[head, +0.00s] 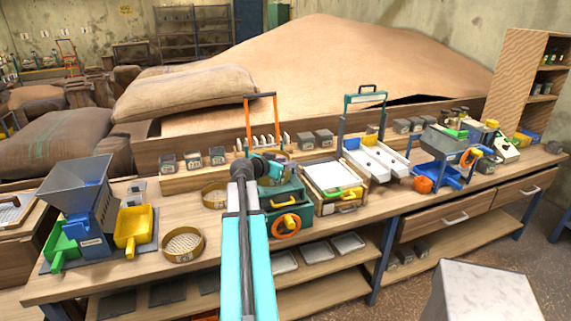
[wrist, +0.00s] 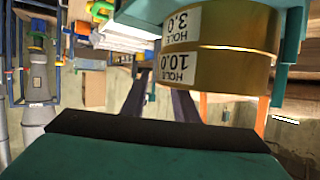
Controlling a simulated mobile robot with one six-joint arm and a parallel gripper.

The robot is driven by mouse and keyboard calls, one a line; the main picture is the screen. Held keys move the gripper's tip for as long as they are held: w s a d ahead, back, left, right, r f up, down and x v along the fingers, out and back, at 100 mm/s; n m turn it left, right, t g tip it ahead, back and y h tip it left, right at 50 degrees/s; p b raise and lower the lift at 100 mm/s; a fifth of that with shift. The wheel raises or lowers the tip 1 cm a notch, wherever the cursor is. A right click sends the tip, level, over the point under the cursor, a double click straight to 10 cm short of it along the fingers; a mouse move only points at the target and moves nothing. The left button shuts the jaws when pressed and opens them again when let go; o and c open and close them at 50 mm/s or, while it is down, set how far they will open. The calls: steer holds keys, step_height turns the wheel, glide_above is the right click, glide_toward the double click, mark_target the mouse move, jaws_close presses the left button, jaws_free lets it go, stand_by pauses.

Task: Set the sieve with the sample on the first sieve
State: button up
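In the wrist view, which is upside down, two brass sieves sit stacked rim to rim. The sieve labelled HOLE 10.0 (wrist: 225,70) rests on top of the sieve labelled HOLE 3.0 (wrist: 232,25). In the head view, the stack (head: 283,160) is partly hidden behind my arm, on the green machine (head: 298,191). My gripper (wrist: 160,85) is at the side of the upper sieve, with a visible gap between its dark fingers. One fingertip is hidden behind the sieve wall. The inside of the sieves and any sample are hidden.
A round mesh sieve (head: 183,244) lies on the bench's front left, and another brass ring (head: 214,195) stands left of my arm. A framed white tray (head: 333,175) is right of the machine. A grey hopper mill (head: 85,195) stands far left.

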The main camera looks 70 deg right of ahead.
stand_by(0.3)
steer(key=b+v, duration=0.3)
steer(key=v, duration=0.9)
stand_by(0.8)
